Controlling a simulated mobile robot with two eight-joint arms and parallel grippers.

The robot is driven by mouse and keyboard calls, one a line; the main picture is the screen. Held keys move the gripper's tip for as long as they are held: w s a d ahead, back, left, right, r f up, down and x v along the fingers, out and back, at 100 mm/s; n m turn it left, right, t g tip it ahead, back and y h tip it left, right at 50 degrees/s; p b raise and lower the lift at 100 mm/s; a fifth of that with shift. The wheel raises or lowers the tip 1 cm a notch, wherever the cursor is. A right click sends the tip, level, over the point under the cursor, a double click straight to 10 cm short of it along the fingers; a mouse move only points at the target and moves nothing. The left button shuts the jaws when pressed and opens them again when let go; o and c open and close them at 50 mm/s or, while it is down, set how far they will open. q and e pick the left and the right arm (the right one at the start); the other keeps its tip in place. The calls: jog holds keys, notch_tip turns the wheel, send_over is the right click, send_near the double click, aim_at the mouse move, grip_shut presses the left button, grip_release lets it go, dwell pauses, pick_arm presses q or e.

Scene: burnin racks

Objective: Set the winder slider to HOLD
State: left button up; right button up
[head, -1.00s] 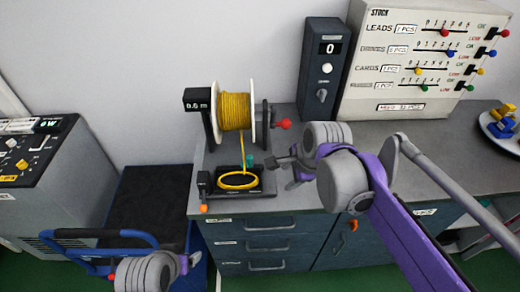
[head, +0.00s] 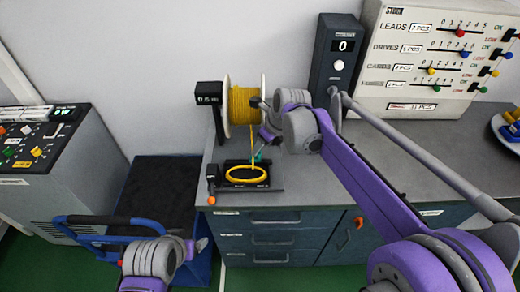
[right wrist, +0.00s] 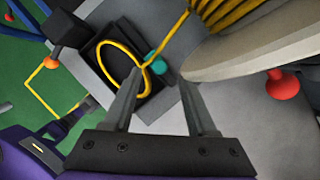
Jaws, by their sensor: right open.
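The winder holds a white spool wound with yellow cable (head: 242,104). A black base (head: 272,183) in front carries a yellow cable loop (head: 246,174). A teal knob (head: 259,160) stands at the back of that base; it also shows in the right wrist view (right wrist: 155,63). I cannot read a HOLD mark or tell which part is the slider. My right gripper (head: 262,147) is open and empty, above the teal knob. In the right wrist view the knob appears just beyond and between the fingertips (right wrist: 161,84). My left arm shows low at left; its jaws (head: 201,245) are unclear.
The spool's white flange (right wrist: 265,50) is close beside one right finger. A red knob (right wrist: 283,84) lies past it. A dark box with a 0 display (head: 343,46) and the stock panel (head: 400,101) stand behind.

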aim_at(260, 153)
jog(key=shift+x, duration=1.7)
grip_shut()
